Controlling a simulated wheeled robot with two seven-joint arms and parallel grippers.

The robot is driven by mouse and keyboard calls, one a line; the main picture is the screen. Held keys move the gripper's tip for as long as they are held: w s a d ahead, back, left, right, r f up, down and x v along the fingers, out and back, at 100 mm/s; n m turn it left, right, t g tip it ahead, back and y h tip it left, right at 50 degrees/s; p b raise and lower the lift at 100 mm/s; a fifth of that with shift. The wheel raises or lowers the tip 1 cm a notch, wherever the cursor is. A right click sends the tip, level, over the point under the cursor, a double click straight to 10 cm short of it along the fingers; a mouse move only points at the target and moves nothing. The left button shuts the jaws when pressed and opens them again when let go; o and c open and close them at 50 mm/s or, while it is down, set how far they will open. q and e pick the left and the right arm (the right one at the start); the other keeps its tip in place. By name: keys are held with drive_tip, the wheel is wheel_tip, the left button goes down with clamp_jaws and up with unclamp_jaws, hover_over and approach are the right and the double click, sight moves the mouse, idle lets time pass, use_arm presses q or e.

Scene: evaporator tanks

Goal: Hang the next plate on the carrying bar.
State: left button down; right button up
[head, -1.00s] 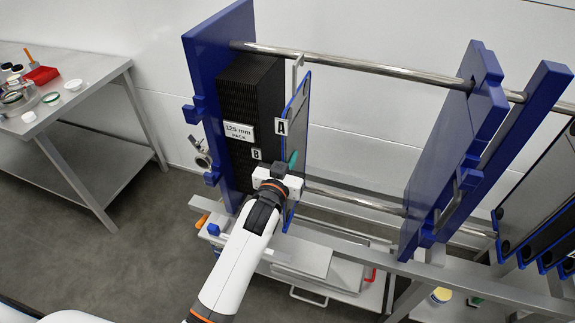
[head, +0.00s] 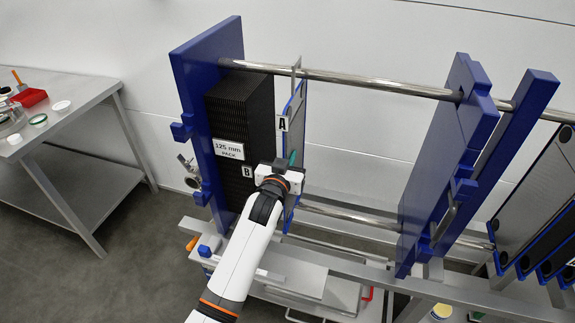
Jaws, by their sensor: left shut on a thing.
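A plate marked A (head: 294,118), thin, with a blue edge, stands upright just right of the black plate pack (head: 240,115). The pack's front plate carries the label B. At the plate's top a grey hanger (head: 296,64) meets the upper carrying bar (head: 365,84); I cannot tell whether it bears on the bar. My left gripper (head: 283,170) is shut on the plate's near edge, low down. Its fingers are mostly hidden by the wrist. A small teal part shows just above it. My right gripper is not in view.
The blue fixed frame (head: 200,120) stands left of the pack, the blue movable frame (head: 445,160) to the right. Free room lies between plate A and the movable frame. More plates (head: 530,195) hang at the far right. A metal table (head: 75,115) stands left.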

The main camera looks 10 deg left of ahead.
sight(295, 147)
use_arm(q)
drive_tip(key=shift+w+d+b, duration=0.15)
drive_tip(key=shift+w+b, duration=0.95)
drive_tip(key=shift+w, duration=1.2)
drive_tip(key=shift+s+f+b, duration=0.1)
drive_tip(key=shift+f+b, duration=0.3)
drive_tip(key=shift+f, duration=0.25)
